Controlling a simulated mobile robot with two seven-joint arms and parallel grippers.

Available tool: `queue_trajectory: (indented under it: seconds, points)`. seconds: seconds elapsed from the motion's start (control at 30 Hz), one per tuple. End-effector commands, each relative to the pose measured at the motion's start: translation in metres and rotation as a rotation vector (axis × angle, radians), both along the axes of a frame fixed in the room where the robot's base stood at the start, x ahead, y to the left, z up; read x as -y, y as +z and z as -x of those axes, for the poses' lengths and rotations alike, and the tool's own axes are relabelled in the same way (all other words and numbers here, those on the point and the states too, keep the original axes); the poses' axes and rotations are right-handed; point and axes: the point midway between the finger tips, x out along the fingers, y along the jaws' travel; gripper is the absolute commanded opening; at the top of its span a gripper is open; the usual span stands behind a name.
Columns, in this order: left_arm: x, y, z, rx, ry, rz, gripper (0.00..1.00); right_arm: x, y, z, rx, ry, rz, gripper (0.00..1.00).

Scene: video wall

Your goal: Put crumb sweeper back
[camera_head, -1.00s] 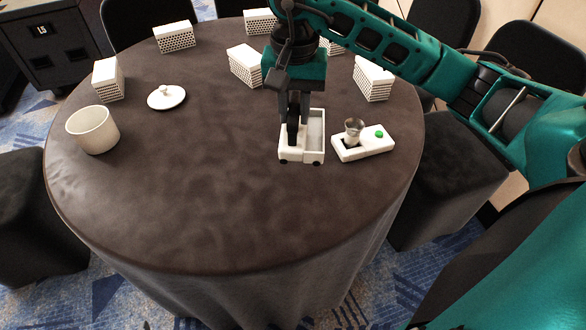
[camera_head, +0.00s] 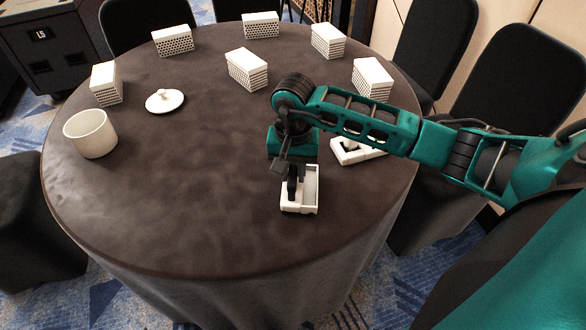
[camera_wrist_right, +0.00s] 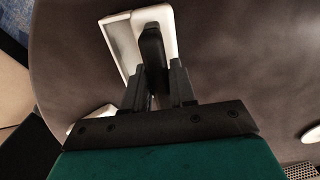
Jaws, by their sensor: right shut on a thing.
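The crumb sweeper (camera_head: 312,190) is a small white tray-like thing with an open hollow on one side and a black upright handle. It is over the near right part of the round table. My right gripper (camera_head: 291,180) comes down from above and is shut on the handle. In the right wrist view the fingers (camera_wrist_right: 158,76) close around the black handle (camera_wrist_right: 152,48) of the white sweeper (camera_wrist_right: 118,42). I cannot tell whether the sweeper touches the cloth. My left gripper is not in view.
A white base (camera_head: 345,155) is partly hidden behind my right arm. A white pot (camera_head: 91,135) and a round lid (camera_head: 165,101) are on the left of the dark table (camera_head: 190,190). Several white perforated boxes (camera_head: 247,67) stand along the back. The table's front middle is clear.

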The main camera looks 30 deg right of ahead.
Motion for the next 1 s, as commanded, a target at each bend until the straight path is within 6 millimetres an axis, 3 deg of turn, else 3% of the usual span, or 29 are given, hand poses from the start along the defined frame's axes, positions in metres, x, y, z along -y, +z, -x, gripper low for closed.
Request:
queue_trajectory:
  seconds: [0.27,0.3,0.53,0.87,1.0]
  points:
    - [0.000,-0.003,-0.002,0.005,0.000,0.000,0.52,0.000,-0.003,-0.001,0.003,0.001,0.001,0.00]
    - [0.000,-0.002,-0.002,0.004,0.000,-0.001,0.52,0.000,-0.002,-0.001,0.002,0.001,0.000,0.28]
    - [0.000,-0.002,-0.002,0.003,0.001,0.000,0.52,0.000,-0.001,0.000,0.001,0.001,0.000,0.50]
    - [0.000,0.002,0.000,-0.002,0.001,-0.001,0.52,0.000,0.003,0.000,0.001,0.000,-0.001,0.51]
    - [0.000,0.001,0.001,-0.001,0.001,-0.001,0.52,0.001,0.023,-0.001,0.007,0.002,0.001,0.51]
